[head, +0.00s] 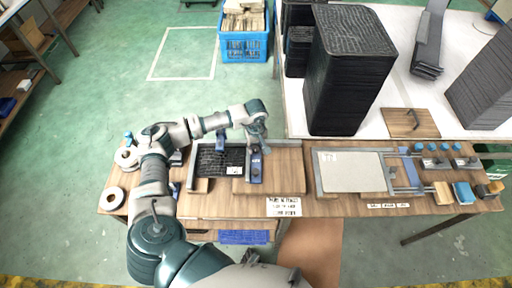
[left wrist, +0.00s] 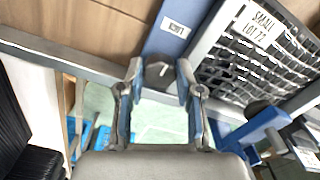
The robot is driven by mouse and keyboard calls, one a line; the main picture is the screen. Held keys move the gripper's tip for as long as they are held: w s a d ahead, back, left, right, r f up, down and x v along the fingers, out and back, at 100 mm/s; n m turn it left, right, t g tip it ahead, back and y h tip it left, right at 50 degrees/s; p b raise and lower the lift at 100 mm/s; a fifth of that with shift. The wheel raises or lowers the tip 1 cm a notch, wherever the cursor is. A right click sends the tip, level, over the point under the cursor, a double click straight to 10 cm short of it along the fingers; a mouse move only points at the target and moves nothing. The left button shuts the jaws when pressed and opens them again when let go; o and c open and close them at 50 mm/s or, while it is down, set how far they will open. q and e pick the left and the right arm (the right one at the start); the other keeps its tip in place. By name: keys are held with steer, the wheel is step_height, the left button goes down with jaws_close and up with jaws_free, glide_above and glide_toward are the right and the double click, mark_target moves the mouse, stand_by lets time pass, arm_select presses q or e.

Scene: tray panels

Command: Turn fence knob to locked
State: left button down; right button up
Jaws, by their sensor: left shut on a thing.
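The blue fence (head: 256,168) stands at the right side of a black mesh panel (head: 221,161) on the wooden bench. It also shows in the left wrist view (left wrist: 172,42), with a small white label too small to read. My left gripper (head: 259,146) is at the far end of the fence. In the left wrist view my left gripper (left wrist: 159,82) has its two fingers on either side of the dark round fence knob (left wrist: 158,70), shut on it. A short pale mark shows on the knob; which setting it points to cannot be told. My right gripper is not seen.
A mesh panel labelled "SMALL LOT 77" (left wrist: 257,24) lies beside the fence. A blue clamp-like part (left wrist: 257,128) is at the right of the wrist view. A tall black stack (head: 346,75) stands behind the bench. A pale plate (head: 350,171) lies to the right.

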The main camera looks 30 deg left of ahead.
mark_target(255, 147)
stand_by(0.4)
arm_select(q)
steer(key=c, duration=0.8)
jaws_free()
steer(key=shift+f, duration=0.1)
steer(key=shift+o, duration=0.2)
step_height(255, 147, up, 12)
steer(key=shift+w+a, duration=0.15)
steer(key=shift+f, duration=0.1)
